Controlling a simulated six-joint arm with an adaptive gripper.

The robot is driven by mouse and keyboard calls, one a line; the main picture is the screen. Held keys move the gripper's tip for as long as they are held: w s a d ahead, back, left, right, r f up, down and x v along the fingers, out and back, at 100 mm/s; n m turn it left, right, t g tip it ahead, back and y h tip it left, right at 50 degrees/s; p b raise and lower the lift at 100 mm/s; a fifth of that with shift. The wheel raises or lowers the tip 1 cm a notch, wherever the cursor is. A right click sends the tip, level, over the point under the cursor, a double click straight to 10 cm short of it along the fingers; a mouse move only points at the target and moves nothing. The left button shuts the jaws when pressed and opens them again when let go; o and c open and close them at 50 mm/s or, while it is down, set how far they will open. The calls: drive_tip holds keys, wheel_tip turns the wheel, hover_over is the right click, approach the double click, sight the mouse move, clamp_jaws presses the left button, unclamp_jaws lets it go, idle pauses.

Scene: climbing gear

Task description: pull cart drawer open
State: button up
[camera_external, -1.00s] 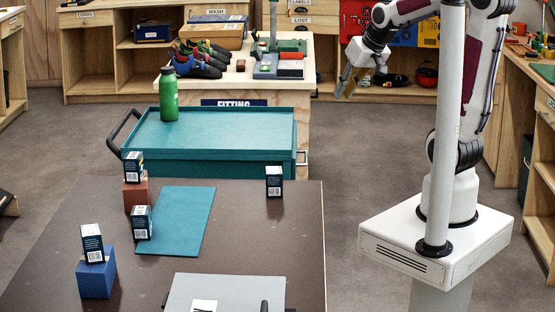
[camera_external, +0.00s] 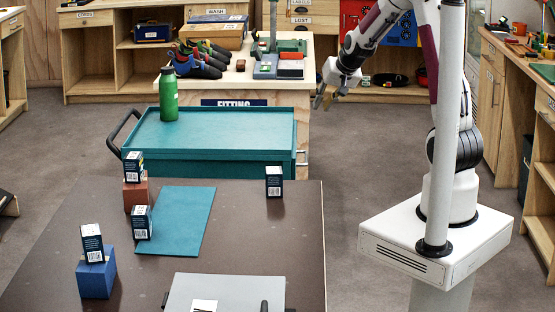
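The teal cart (camera_external: 225,170) stands behind the dark table, with a tray-like top and a curved dark push handle (camera_external: 120,132) on its left. The drawer front is not clearly seen, and I see no gap at that side. My gripper (camera_external: 321,102) hangs in the air above and to the right of the cart's right end, apart from the handle. Its fingers point down and look empty. A slim gap seems to show between the fingertips.
A green bottle (camera_external: 168,93) stands on the cart's top. The dark table (camera_external: 270,240) in front holds several small boxes, a teal mat (camera_external: 178,225) and a grey board (camera_external: 235,290). The fitting bench (camera_external: 309,75) stands close behind the cart. Floor (camera_external: 350,150) right of the cart is clear.

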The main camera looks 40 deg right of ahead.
drive_tip(key=w+d+f+m+h, duration=0.2)
drive_tip(key=w+d+f, duration=0.2)
drive_tip(key=d+f, duration=0.7)
drive_tip(key=w+d+f+m+h, duration=0.25)
drive_tip(key=d+f, duration=0.45)
drive_tip(key=f, duration=0.8)
drive_tip(key=n+t+h, duration=0.3)
drive_tip(key=n+t, duration=0.8)
drive_tip(key=n, duration=0.7)
approach(306, 159)
drive_tip(key=w+d, duration=0.1)
drive_tip(key=w, duration=0.1)
drive_tip(key=shift+d, duration=0.2)
drive_tip(key=shift+w, duration=0.2)
drive_tip(key=shift+x, duration=3.75)
